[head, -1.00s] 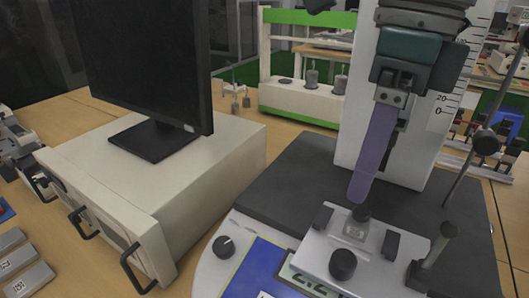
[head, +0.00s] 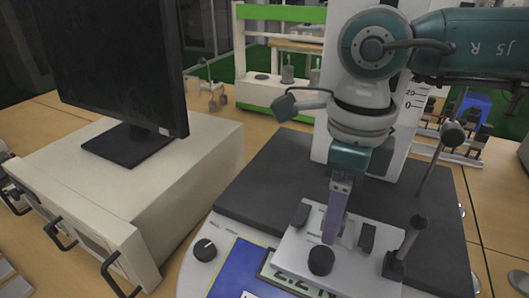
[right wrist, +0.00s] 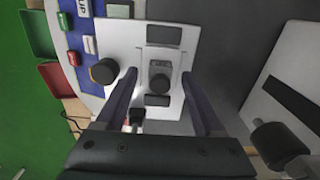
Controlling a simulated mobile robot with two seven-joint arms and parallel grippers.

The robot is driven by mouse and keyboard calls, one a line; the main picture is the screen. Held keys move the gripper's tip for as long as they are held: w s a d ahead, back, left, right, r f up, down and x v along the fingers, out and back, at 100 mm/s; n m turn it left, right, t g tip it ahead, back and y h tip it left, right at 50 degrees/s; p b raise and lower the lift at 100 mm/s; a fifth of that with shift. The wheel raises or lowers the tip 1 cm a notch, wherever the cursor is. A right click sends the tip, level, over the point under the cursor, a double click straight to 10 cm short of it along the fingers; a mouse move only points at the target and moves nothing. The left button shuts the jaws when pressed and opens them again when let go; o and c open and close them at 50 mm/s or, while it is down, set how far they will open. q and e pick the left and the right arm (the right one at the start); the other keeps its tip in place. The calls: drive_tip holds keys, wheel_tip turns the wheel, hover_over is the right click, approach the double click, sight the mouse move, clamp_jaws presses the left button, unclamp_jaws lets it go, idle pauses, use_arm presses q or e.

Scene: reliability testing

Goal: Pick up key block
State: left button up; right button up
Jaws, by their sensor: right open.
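A small grey block with a round black knob, which looks like the key block (right wrist: 161,68), sits on a pale metal plate (right wrist: 116,36) in the right wrist view. My right gripper (right wrist: 159,76) is open, with one purple finger on either side of the block and a gap on both sides. In the head view the right gripper (head: 332,238) points down at the plate (head: 296,246), and its finger mostly hides the block. I cannot tell how far the fingertips are above the plate. My left gripper is not in view.
A slanted rod (head: 430,178) rises at the right. A monitor (head: 115,65) stands on a white cabinet (head: 198,160) at the left.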

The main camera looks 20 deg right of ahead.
clamp_jaws()
idle(0.5)
